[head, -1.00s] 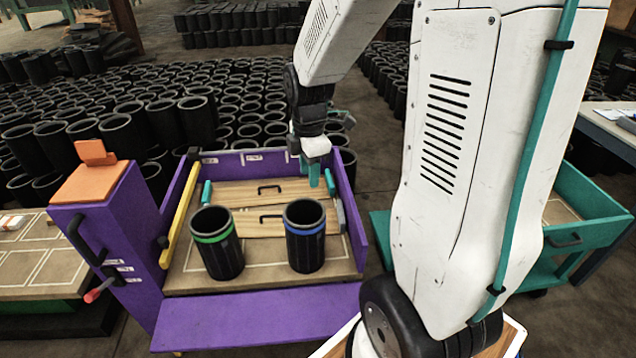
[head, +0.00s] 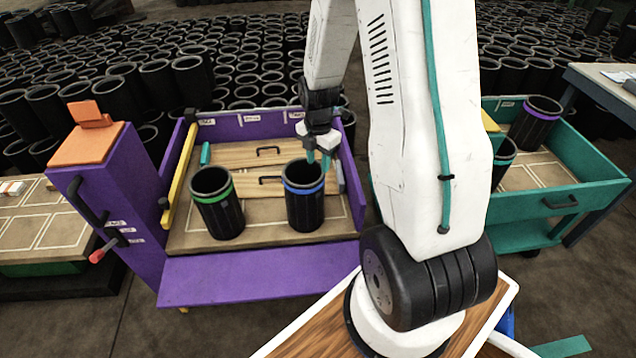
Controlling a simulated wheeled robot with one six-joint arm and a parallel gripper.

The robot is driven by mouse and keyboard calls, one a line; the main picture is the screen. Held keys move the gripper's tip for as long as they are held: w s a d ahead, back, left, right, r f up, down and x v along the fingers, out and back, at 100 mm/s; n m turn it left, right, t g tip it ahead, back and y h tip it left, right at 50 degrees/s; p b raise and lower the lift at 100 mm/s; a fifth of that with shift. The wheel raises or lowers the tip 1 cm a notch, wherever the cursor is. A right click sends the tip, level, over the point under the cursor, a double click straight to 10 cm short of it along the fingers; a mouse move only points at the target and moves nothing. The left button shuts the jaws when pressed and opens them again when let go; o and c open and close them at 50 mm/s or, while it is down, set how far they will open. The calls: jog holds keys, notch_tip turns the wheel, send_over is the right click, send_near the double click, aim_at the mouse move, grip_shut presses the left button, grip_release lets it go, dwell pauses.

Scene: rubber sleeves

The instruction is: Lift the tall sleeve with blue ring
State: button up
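The tall black sleeve with a blue ring (head: 304,206) stands upright on the right side of the purple-walled cart's bed. My gripper (head: 318,160) points down at the back right of this sleeve's top rim. Its two teal fingers are apart, with a gap between them. The tips are close to the rim; whether they touch it or straddle its wall I cannot tell. A black sleeve with a green ring (head: 218,212) stands upright to the left, with a gap between the two.
The purple cart (head: 265,277) has a raised back wall, a yellow bar (head: 180,173) at left and an orange-topped post (head: 88,145). A teal cart (head: 560,205) at right holds a purple-ringed sleeve (head: 536,122) and another sleeve. Many black sleeves fill the floor behind.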

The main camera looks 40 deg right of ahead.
aim_at(318, 183)
jog(key=shift+f, duration=4.9)
grip_shut()
jog(key=shift+w+r, duration=0.1)
jog(key=shift+r, duration=3.5)
